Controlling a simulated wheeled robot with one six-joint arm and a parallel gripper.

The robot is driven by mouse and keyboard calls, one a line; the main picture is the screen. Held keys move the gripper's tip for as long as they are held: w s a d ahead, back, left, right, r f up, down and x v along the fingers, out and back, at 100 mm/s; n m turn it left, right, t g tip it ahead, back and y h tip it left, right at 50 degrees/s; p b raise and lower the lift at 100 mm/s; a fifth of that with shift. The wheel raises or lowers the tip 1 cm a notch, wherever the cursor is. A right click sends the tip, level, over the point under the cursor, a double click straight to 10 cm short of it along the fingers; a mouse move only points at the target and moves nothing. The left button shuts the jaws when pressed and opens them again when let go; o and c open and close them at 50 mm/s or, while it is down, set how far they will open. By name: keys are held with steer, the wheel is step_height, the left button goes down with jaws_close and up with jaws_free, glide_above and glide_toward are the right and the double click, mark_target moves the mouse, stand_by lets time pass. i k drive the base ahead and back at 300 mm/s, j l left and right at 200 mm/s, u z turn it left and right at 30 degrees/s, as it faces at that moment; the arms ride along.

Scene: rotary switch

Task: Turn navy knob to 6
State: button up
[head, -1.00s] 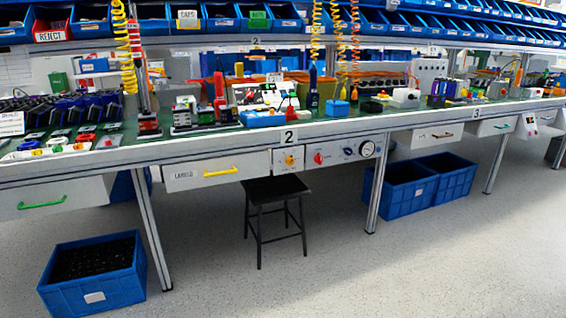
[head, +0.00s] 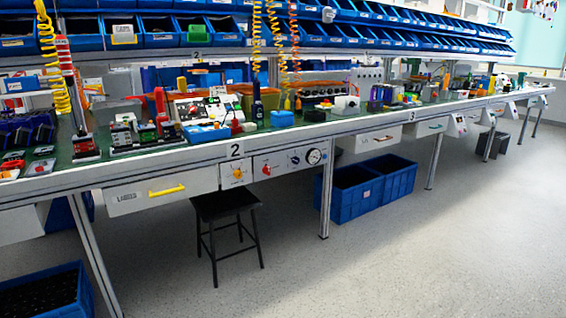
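The navy knob (head: 295,158) is small and dark blue. It sits on a light control panel (head: 279,169) under the front edge of the workbench, near the middle of the head view. To its left on the panel is a red knob (head: 267,169), and to its right a round dial gauge (head: 314,156). A separate panel further left carries a yellow-orange knob (head: 238,173). The markings around the navy knob are too small to read, so its setting cannot be told. My gripper is not in view.
A black stool (head: 226,206) stands on the floor left of the panel, below the yellow-orange knob. A table leg (head: 326,195) and blue crates (head: 352,196) are to the right. A drawer with a yellow handle (head: 167,190) is at left. The floor in front is clear.

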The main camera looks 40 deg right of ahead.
mark_target(295, 160)
steer(key=i+l, duration=0.25)
steer(key=l, duration=0.25)
steer(key=i+l+z, duration=0.1)
steer(key=i+l, duration=0.2)
steer(key=l, duration=0.25)
steer(key=i+l, duration=0.3)
steer(key=l, duration=0.2)
steer(key=i+l+z, duration=0.15)
steer(key=i+l, duration=0.15)
steer(key=l, duration=0.2)
